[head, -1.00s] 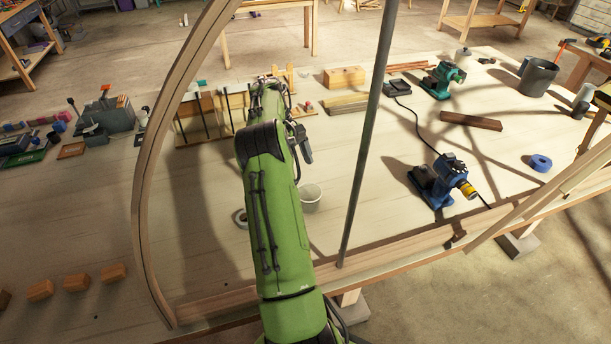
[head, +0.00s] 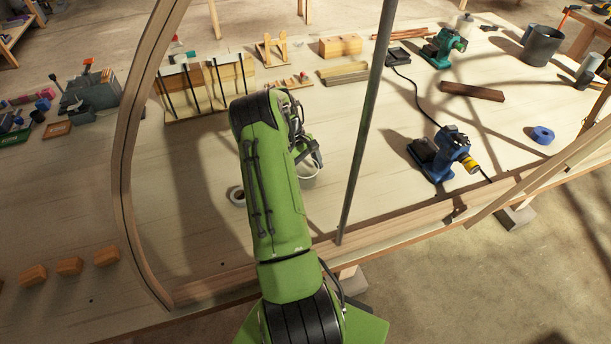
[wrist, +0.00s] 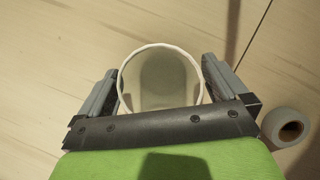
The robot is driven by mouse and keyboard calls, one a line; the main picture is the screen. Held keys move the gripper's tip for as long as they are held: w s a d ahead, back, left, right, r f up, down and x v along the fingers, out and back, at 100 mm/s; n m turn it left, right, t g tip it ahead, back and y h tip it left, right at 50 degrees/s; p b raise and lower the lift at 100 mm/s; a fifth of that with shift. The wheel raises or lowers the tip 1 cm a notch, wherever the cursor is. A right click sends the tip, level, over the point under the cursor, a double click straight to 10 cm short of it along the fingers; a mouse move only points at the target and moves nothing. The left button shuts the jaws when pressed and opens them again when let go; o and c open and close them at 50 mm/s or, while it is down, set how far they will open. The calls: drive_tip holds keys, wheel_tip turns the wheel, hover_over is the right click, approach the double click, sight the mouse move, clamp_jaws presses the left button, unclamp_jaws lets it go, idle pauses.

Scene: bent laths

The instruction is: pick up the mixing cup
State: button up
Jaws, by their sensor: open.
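The mixing cup (wrist: 160,78) is a pale, open-topped cup, seen from above in the wrist view. It stands upright on the bench and looks empty. My gripper (wrist: 162,85) is open, with one finger on each side of the cup; I cannot tell whether the fingers touch it. The lower part of the cup is hidden by my gripper's body. In the head view the cup (head: 308,172) shows only partly beside my green arm, and my gripper (head: 312,155) is over it.
A roll of tape (wrist: 285,127) lies close beside the cup. A metal rod (head: 362,130) rises right of my arm, and a bent lath (head: 122,150) arches on the left. A blue power tool (head: 447,153) stands to the right.

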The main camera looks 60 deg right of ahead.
drive_tip(key=shift+s+f, duration=0.25)
drive_tip(key=shift+f, duration=0.45)
drive_tip(key=shift+c, duration=0.5)
drive_tip(key=c, duration=0.8)
drive_tip(key=shift+r, duration=0.15)
